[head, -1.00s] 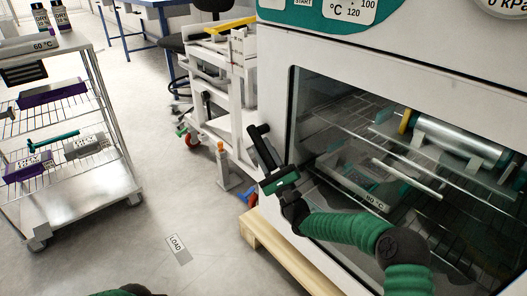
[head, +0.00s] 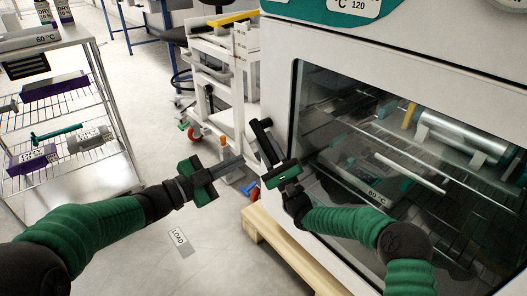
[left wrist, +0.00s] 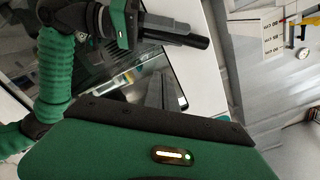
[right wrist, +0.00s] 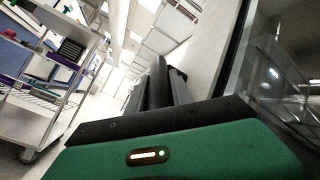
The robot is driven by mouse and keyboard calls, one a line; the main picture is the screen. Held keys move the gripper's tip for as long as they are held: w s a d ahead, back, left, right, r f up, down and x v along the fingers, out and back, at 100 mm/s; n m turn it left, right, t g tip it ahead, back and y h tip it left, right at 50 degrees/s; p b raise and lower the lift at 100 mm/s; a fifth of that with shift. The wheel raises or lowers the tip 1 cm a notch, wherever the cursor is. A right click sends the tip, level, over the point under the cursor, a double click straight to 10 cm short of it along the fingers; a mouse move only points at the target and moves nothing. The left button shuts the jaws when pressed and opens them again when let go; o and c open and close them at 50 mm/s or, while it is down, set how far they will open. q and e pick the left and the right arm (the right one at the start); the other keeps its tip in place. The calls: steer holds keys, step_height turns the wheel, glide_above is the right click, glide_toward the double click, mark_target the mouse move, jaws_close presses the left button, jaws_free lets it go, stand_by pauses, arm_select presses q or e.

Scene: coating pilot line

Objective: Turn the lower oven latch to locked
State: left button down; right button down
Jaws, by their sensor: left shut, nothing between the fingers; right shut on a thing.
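The oven (head: 278,200) stands at the right, with a glass door. At its left edge is a black latch handle (head: 261,135), tilted with its upper end to the left. My right gripper (head: 270,150) is shut on this handle, and its fingers partly hide it. The dark handle also shows between the fingers in the right wrist view (right wrist: 157,85). My left gripper (head: 234,163) is shut and empty, just left of the handle and pointing toward it. In the left wrist view the handle (left wrist: 185,36) lies beyond its fingers. I cannot read any locked mark.
A wire-shelf cart (head: 105,120) with bins and bottles stands at the left. A white wheeled frame (head: 215,90) is behind the latch. A wooden pallet (head: 275,250) lies under the oven. The floor around the LOAD label (head: 178,237) is clear.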

steer(key=shift+f, duration=0.15)
arm_select(q)
steer(key=w+d+f, duration=0.2)
steer(key=w+d, duration=0.5)
steer(key=w, duration=0.1)
steer(key=shift+d+f, duration=0.35)
steer(key=shift+w, duration=0.1)
